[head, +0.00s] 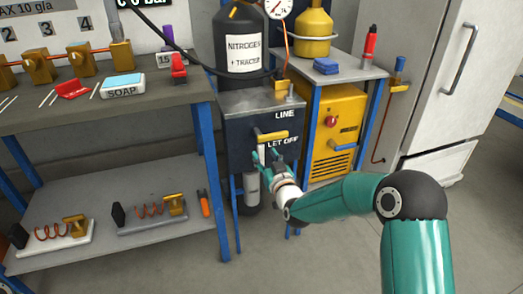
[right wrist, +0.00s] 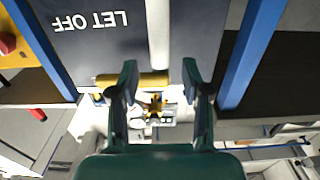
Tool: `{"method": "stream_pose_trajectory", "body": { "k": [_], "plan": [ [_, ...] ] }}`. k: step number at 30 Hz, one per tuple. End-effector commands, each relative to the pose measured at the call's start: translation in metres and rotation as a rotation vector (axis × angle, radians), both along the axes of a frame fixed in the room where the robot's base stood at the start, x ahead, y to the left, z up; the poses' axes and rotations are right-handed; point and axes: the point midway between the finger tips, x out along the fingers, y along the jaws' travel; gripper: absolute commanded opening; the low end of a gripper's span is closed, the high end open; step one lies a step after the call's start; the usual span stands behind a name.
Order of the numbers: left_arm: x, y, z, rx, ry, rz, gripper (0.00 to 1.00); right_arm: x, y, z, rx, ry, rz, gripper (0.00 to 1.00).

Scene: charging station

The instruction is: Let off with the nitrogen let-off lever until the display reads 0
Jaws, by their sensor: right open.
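The nitrogen let-off lever is a yellow bar (head: 272,135) on the dark panel (head: 240,130), beside the words LET OFF. It lies roughly level in the head view. My right gripper (head: 267,157) is open just below it. In the right wrist view the lever (right wrist: 140,81) crosses behind one finger, with its end between the open fingers of my right gripper (right wrist: 158,72). I cannot tell whether a finger touches it. The display (head: 142,4) is cut by the top edge; "bar" shows, but the full reading does not. My left gripper is out of view.
A black nitrogen cylinder (head: 243,75) and a gauge (head: 279,8) stand above the panel. The bench (head: 180,93) with soap (head: 123,85) is at left. A yellow machine (head: 338,125) stands at right under a grey shelf. Blue posts flank the panel.

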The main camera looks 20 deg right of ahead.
Motion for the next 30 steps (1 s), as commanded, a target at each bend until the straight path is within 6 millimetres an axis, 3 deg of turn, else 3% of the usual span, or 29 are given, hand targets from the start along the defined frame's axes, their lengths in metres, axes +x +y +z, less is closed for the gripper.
{"method": "stream_pose_trajectory", "body": {
  "k": [3,9,21,23,30],
  "plan": [
    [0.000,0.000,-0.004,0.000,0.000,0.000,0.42,0.020,0.001,-0.001,0.000,-0.002,0.000,0.48],
    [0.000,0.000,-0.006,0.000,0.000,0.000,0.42,0.041,0.002,-0.001,0.001,0.000,0.000,0.48],
    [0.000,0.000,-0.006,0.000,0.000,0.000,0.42,0.048,0.002,0.000,0.001,0.001,0.001,0.48],
    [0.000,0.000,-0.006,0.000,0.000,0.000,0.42,0.048,0.003,0.000,0.001,0.001,0.001,0.41],
    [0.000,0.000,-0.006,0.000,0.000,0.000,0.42,0.048,0.003,0.000,0.001,0.001,0.002,0.01]
  ]
}}
